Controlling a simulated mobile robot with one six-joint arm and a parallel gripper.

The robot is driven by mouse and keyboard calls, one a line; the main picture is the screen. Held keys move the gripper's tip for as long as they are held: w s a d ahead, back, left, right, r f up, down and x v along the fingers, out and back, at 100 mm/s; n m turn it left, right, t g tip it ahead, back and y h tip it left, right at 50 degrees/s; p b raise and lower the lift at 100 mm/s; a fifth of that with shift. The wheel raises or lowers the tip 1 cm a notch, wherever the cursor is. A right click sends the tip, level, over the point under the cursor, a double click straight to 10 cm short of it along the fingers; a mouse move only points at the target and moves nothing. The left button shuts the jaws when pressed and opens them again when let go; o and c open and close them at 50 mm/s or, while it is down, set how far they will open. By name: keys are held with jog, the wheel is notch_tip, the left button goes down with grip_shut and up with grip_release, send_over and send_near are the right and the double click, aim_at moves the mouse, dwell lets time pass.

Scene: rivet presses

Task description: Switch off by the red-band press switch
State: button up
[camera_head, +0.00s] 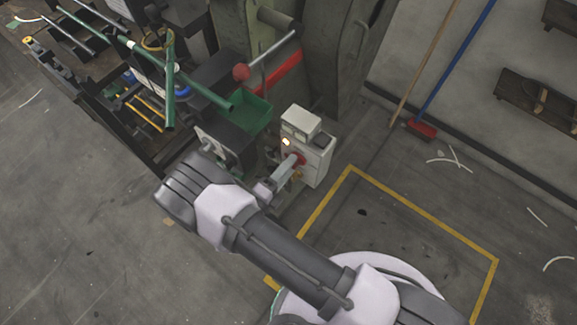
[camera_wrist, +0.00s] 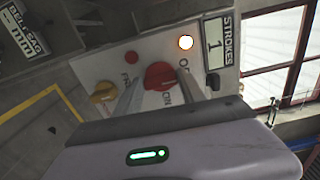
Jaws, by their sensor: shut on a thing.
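The red-band press (camera_head: 330,60) stands at the top middle of the head view, with a red band (camera_head: 277,75) on its side. Its pale switch box (camera_head: 300,125) carries a red rotary switch (camera_wrist: 159,75), with partly hidden lettering around it. My gripper (camera_wrist: 162,84) reaches the box from the lower left in the head view. Its two fingers lie on either side of the red switch and are shut on it. A pale yellow lamp (camera_wrist: 185,42) is lit above right of the switch; a small red lamp (camera_wrist: 131,57) looks unlit.
A yellow knob (camera_wrist: 103,91) sits left of the red switch, close to my left finger. A green tray (camera_head: 250,115) and a red-ball lever (camera_head: 241,72) are near the box.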

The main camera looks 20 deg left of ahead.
jog(key=shift+n, duration=0.4)
jog(key=o, duration=1.4)
jog(key=shift+c, duration=0.2)
jog(key=p+v, duration=0.3)
jog(key=v, duration=1.4)
jog(key=shift+s, duration=0.25)
